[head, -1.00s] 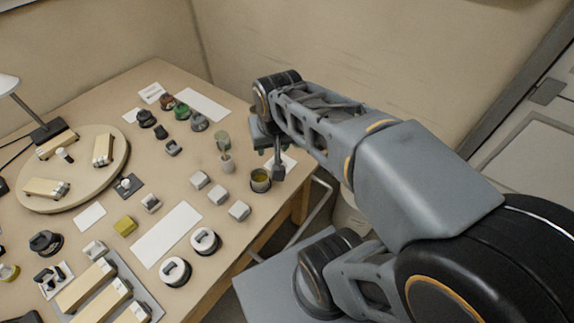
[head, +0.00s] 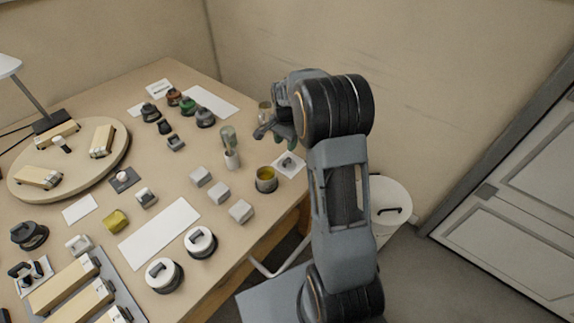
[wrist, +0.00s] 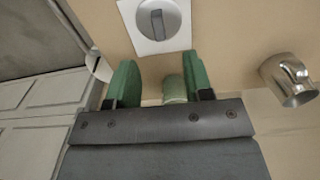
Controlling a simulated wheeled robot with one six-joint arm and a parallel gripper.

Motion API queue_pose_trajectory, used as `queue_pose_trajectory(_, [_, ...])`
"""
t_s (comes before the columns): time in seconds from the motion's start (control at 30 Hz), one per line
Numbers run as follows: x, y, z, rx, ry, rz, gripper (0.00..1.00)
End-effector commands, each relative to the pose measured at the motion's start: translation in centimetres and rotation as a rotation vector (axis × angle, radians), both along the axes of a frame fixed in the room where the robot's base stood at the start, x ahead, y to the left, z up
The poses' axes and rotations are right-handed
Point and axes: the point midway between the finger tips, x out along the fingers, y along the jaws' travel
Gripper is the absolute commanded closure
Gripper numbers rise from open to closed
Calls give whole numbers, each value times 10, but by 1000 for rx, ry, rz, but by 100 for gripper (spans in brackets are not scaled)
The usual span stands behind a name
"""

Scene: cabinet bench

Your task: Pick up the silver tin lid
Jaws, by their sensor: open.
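The silver tin lid (head: 290,162) is a grey disc with a raised bar grip. It lies on a white square card near the table's right edge, and also shows at the top of the wrist view (wrist: 157,17). An open tin with yellow inside (head: 266,179) stands just beside the card; a shiny tin shows at the right of the wrist view (wrist: 288,80). My gripper (head: 275,131) is above the table's far right part, apart from the lid. In the wrist view its green fingers (wrist: 162,80) are spread. A pale green cylinder shows between them; I cannot tell whether it is touched.
A bottle-like item with a greenish top (head: 230,146) stands left of my gripper. Several grey-white blocks (head: 219,192) sit left of the tin. Two white-topped round pieces (head: 201,242) are nearer. A white bin (head: 391,205) stands on the floor to the right.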

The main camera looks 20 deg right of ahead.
Motion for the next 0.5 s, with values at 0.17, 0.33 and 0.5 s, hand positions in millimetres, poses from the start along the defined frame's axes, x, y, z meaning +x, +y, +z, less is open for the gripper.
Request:
queue_pose_trajectory(0.17, [0,0,-25,1,1,2,53])
queue_pose_trajectory(0.33, [0,0,-35,0,0,2,53])
queue_pose_trajectory(0.5, [-1,-1,-49,0,2,2,53])
